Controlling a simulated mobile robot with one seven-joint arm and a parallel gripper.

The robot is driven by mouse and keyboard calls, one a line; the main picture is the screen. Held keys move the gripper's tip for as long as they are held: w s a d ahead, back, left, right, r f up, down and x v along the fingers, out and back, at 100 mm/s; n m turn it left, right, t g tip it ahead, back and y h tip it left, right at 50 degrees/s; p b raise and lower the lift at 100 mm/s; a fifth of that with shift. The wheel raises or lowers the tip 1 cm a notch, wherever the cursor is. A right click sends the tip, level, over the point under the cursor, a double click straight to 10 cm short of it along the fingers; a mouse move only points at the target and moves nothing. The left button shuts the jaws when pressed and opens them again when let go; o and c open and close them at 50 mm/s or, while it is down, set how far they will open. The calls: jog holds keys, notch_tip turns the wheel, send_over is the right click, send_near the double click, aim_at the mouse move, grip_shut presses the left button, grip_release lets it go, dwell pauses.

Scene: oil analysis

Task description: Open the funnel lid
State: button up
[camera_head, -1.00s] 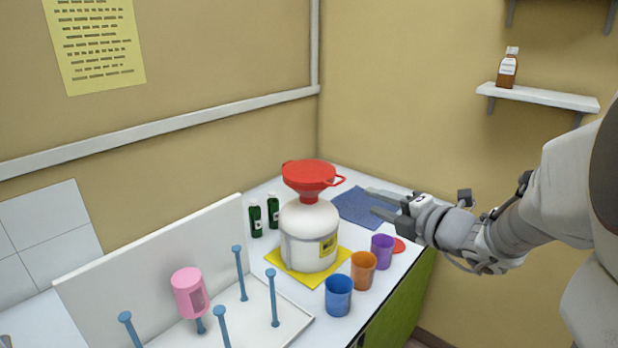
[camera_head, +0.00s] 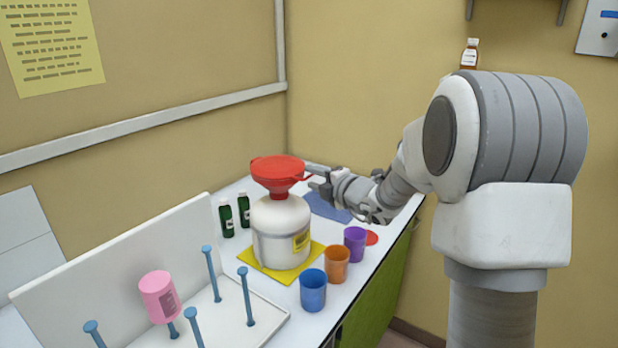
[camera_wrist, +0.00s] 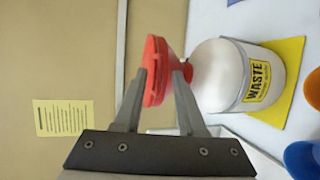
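The red funnel (camera_head: 278,171) with its lid shut on top sits upright in the white waste jug (camera_head: 280,232), which stands on a yellow mat (camera_head: 318,249). My gripper (camera_head: 312,181) is at the right side of the funnel, level with its rim. In the wrist view, my fingers (camera_wrist: 160,80) are apart, with the funnel (camera_wrist: 157,72) rim beyond and partly between them. One fingertip overlaps the lid side and the other is near the funnel's underside. I cannot tell whether either touches it. The lid's handle is hidden by my fingers.
Blue (camera_head: 313,290), orange (camera_head: 336,264) and purple (camera_head: 355,244) cups stand right of the jug. Two green bottles (camera_head: 227,218) stand behind it, left.

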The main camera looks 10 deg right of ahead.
jog(key=shift+x, duration=1.15)
grip_shut()
